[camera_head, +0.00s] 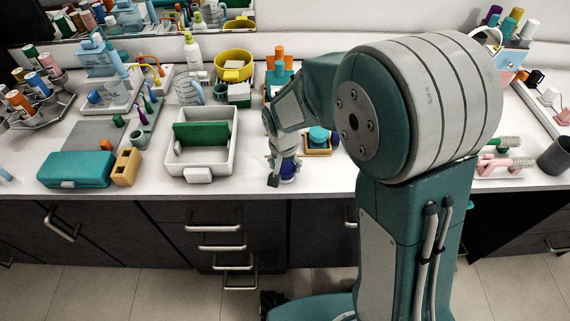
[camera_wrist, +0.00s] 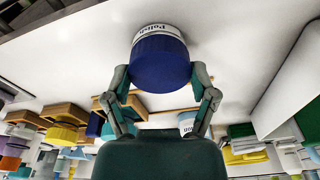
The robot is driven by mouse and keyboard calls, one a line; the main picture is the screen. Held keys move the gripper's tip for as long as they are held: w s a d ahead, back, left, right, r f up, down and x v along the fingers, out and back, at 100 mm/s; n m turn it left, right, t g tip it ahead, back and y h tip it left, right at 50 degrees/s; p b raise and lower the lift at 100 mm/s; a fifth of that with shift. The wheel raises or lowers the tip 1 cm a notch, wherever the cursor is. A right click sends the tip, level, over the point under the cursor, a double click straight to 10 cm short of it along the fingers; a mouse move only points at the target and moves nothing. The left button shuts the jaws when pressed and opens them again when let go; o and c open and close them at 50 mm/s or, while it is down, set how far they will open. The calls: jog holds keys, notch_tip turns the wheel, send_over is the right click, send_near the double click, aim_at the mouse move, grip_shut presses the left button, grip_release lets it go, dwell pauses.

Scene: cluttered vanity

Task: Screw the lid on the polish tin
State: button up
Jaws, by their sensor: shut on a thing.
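A polish tin with a white label reading "Polish" (camera_wrist: 157,31) stands on the white counter and appears upside down in the wrist view. A dark blue lid (camera_wrist: 160,65) sits against its label end; I cannot tell how tightly it is seated. My gripper (camera_wrist: 160,76) has one finger on each side of the blue lid and is shut on it. In the head view my gripper (camera_head: 282,170) is low at the counter's front edge, with a bit of blue (camera_head: 290,170) showing beside it. My arm and gripper hide most of the tin there.
A wooden tray with a teal jar (camera_head: 318,136) stands just right of my gripper. A white-grey bin with a green divider (camera_head: 201,134) stands to the left. The counter's front edge (camera_head: 240,191) is close.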

aim_at(280, 170)
jog(key=shift+f, duration=0.1)
jog(key=m, duration=0.4)
jog(key=shift+m, duration=0.3)
jog(key=m, duration=0.2)
jog(key=shift+m+g+h, duration=0.3)
jog(key=shift+m+h, duration=0.1)
jog(key=o, duration=1.2)
jog(key=shift+c, duration=0.2)
jog(key=shift+a, duration=0.1)
notch_tip(280, 170, up, 12)
jog(key=a, duration=0.1)
jog(key=shift+s, duration=0.45)
